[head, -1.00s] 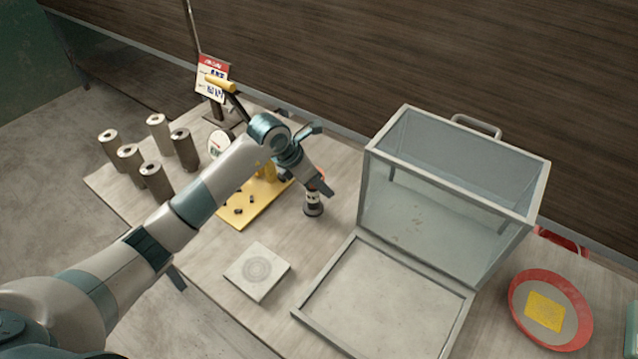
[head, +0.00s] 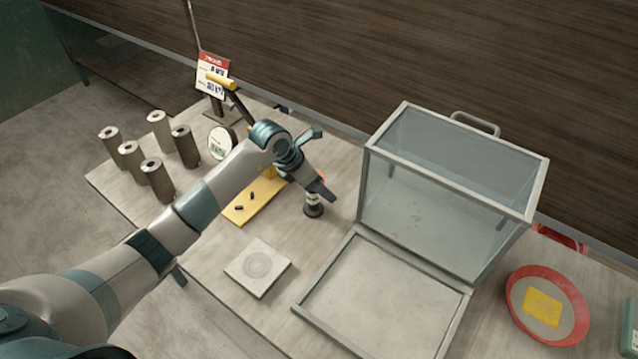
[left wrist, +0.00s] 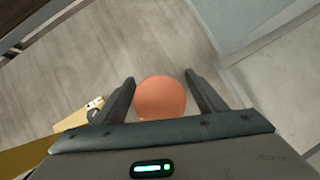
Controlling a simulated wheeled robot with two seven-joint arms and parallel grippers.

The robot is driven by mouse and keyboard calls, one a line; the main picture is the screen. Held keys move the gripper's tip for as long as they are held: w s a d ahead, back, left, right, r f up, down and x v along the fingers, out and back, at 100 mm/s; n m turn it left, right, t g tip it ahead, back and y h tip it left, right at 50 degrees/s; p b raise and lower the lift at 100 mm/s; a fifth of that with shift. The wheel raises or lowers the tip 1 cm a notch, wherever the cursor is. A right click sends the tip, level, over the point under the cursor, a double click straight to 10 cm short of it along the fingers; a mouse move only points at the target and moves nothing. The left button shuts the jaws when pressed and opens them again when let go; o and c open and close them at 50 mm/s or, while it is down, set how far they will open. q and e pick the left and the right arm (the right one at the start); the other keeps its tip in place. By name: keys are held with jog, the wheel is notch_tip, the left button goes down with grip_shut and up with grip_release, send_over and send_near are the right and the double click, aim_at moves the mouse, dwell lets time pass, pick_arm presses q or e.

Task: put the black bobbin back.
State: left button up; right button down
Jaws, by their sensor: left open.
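Small black pieces (head: 239,208) lie on a yellow board (head: 262,203). My right gripper is not in view.
A clear case (head: 445,205) with a grey frame stands right of the gripper, a framed panel (head: 385,295) in front. A square pale tile (head: 258,270) lies nearby. A red-rimmed dish (head: 514,312) with a yellow block is at right. A sign (head: 212,76) stands behind.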

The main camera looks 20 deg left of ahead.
pick_arm(q)
jog(key=shift+r, duration=0.2)
jog(key=shift+s+a+r, duration=0.15)
jog(key=shift+a+r, duration=0.05)
jog(key=shift+r, duration=0.15)
jog(key=b+v, duration=0.3)
jog(key=v, duration=0.8)
jog(key=shift+b, duration=0.3)
jog(key=shift+s, duration=0.1)
